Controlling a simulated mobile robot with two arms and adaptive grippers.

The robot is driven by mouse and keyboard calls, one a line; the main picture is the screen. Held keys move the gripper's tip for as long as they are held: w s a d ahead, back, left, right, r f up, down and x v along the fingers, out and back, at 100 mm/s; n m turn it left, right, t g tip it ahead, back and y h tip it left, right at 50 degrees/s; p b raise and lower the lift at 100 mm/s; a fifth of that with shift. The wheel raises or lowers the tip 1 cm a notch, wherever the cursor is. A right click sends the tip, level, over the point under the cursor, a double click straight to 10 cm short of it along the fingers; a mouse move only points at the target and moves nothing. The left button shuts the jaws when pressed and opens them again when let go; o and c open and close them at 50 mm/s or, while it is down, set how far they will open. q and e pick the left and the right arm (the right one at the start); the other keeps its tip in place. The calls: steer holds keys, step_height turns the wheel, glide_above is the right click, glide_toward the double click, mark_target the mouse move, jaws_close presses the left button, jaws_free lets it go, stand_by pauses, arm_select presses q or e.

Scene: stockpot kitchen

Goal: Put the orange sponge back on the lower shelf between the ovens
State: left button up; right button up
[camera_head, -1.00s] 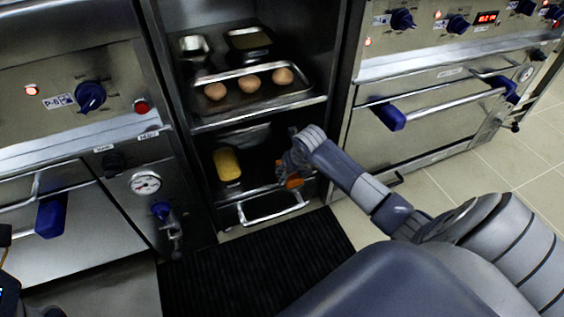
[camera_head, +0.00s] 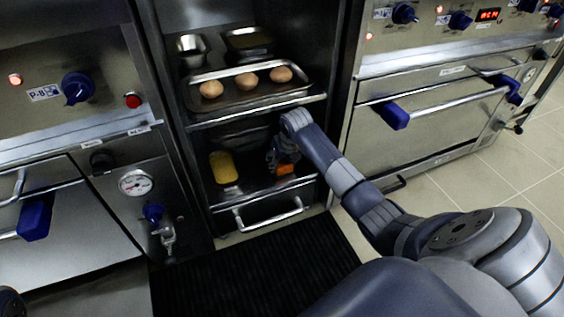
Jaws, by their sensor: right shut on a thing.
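The orange sponge (camera_head: 285,168) is at the right side of the lower shelf (camera_head: 250,190) between the two ovens. My right gripper (camera_head: 281,160) reaches into the shelf opening and is shut on the sponge, just above and behind it. Its fingers are small and dark here, and partly hidden. I cannot tell whether the sponge touches the shelf surface. A yellow sponge-like object (camera_head: 223,167) is on the left of the same shelf.
The upper shelf holds a tray (camera_head: 245,99) with several brown round items and metal containers (camera_head: 249,43). Below is a drawer handle (camera_head: 268,217). Ovens with blue-ended handles (camera_head: 440,105) flank the opening. A black mat (camera_head: 250,270) lies on the floor.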

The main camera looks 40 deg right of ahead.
steer(key=shift+f, duration=0.1)
steer(key=o, duration=0.9)
steer(key=shift+o, duration=0.2)
